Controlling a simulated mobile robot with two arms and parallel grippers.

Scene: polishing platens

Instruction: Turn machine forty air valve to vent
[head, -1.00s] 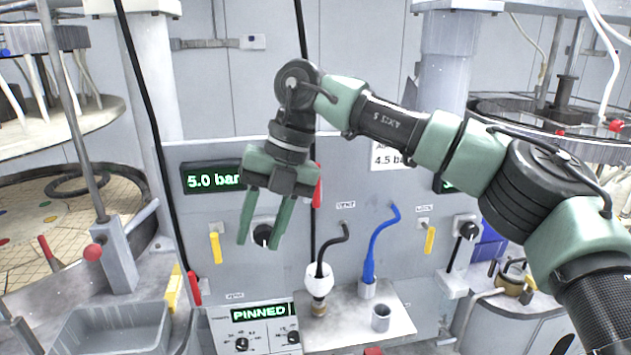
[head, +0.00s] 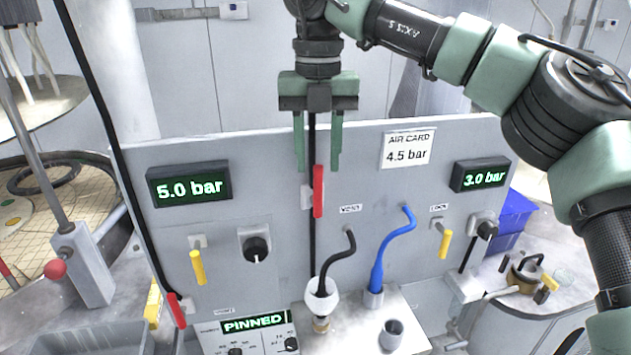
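My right gripper (head: 319,164) hangs down in the upper middle of the head view, its two green fingers apart with nothing between them that I can see held. Its fingertips sit just above and to either side of the top of an upright red lever (head: 318,192) on the grey panel; I cannot tell whether they touch it. Two yellow levers also hang on the panel, one on the left (head: 197,267) and one on the right (head: 445,245). The small labels are too blurred to read surely, so I cannot tell which lever is machine forty's air valve. My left gripper is out of view.
The grey panel (head: 290,230) carries a 5.0 bar display (head: 188,185), a 3.0 bar display (head: 482,175), a 4.5 bar air card (head: 407,149) and a black knob (head: 257,247). Black (head: 350,240) and blue (head: 388,245) hoses stand below. Another red handle (head: 177,310) is lower left.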

